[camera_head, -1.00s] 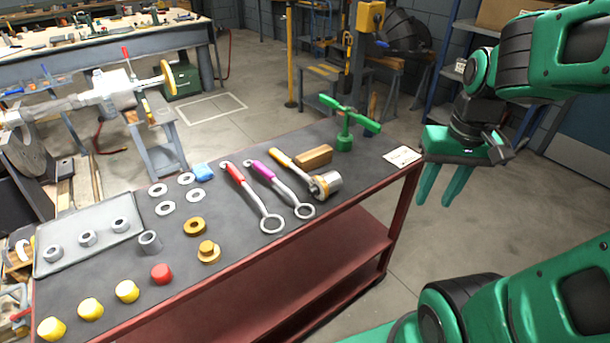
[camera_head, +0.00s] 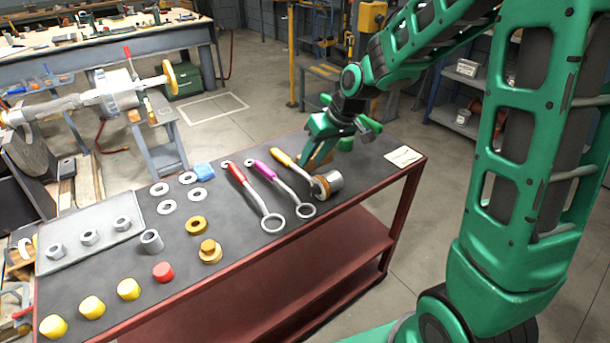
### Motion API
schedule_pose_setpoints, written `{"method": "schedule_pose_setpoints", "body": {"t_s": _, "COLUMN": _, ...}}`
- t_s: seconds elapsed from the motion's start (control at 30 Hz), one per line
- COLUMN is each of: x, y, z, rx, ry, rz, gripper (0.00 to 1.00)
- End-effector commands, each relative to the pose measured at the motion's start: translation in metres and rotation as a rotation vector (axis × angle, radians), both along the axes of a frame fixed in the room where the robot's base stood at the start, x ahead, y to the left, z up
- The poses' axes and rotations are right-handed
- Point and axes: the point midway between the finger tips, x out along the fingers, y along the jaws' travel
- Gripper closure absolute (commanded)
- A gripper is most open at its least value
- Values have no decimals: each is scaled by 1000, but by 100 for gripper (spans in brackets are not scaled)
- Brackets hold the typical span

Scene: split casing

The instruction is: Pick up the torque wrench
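Three long-handled tools lie side by side on the dark bench top: a red-handled one (camera_head: 252,193) with a ring end, a magenta-handled one (camera_head: 284,186) with a ring end, and an orange-handled one (camera_head: 285,158) at the right. I cannot tell for sure which is the torque wrench. My gripper (camera_head: 318,150) is above the back right of the bench, just behind the orange-handled tool, over the wooden block. Its fingertips are partly hidden and its opening is unclear.
White washers, brass parts, yellow caps, a red cap (camera_head: 163,271) and a grey tray (camera_head: 80,262) with nuts fill the left side. A white card (camera_head: 403,156) lies at the right edge.

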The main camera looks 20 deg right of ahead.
Motion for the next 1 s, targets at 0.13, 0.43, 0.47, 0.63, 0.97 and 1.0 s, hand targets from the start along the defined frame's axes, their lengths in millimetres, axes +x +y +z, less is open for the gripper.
{"method": "schedule_pose_setpoints", "body": {"t_s": 0.13, "x": 3, "y": 3, "z": -9, "rx": 0, "ry": 1, "rz": 0, "gripper": 66}}
{"method": "schedule_pose_setpoints", "body": {"t_s": 0.43, "x": 10, "y": 10, "z": -43, "rx": 0, "ry": 5, "rz": 0, "gripper": 66}}
{"method": "schedule_pose_setpoints", "body": {"t_s": 0.47, "x": 12, "y": 11, "z": -45, "rx": 0, "ry": 3, "rz": -1, "gripper": 66}}
{"method": "schedule_pose_setpoints", "body": {"t_s": 0.63, "x": 17, "y": 15, "z": -57, "rx": -1, "ry": 1, "rz": -1, "gripper": 66}}
{"method": "schedule_pose_setpoints", "body": {"t_s": 0.97, "x": 17, "y": 15, "z": -57, "rx": -1, "ry": 0, "rz": -1, "gripper": 85}}
{"method": "schedule_pose_setpoints", "body": {"t_s": 1.0, "x": 17, "y": 15, "z": -57, "rx": -1, "ry": 0, "rz": -1, "gripper": 95}}
